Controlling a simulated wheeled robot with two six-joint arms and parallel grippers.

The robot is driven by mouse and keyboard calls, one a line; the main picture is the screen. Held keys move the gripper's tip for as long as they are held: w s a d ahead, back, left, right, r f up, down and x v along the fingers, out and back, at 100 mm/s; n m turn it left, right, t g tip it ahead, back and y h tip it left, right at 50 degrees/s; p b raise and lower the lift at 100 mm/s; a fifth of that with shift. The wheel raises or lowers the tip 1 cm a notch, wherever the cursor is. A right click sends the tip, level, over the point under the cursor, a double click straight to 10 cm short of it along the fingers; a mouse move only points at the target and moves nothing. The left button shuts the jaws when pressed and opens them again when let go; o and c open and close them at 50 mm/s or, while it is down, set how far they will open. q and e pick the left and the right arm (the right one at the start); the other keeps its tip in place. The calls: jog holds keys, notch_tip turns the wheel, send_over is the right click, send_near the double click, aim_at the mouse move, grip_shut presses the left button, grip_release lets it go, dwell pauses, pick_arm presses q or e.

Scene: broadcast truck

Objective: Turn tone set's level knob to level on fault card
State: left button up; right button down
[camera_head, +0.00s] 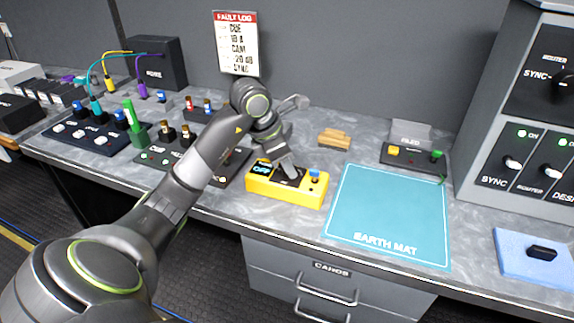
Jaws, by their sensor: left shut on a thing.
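The yellow tone set (257,184) stands on the grey bench left of the earth mat. Its small display (264,169) shows cyan characters that look like "OFF", and a blue part (314,175) sits on its right end. My left gripper (290,173) points down onto the middle of its top and is shut on the level knob there, which the fingers mostly hide. The white fault card (237,46), with a red "FAULT LOG" heading, is on the back wall; one line looks like "-20 dB". My right gripper is not in view.
The teal earth mat (390,215) is bare. A tan block (334,139) and a dark box (413,158) with yellow and green parts stand behind. Panels with cables and connectors (85,132) fill the left. A blue pad (535,260) lies at right beside the switch rack (525,150).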

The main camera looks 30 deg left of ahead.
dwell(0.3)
pick_arm(q)
jog(key=o, duration=1)
jog(key=v, duration=1.7)
jog(key=shift+r, duration=0.25)
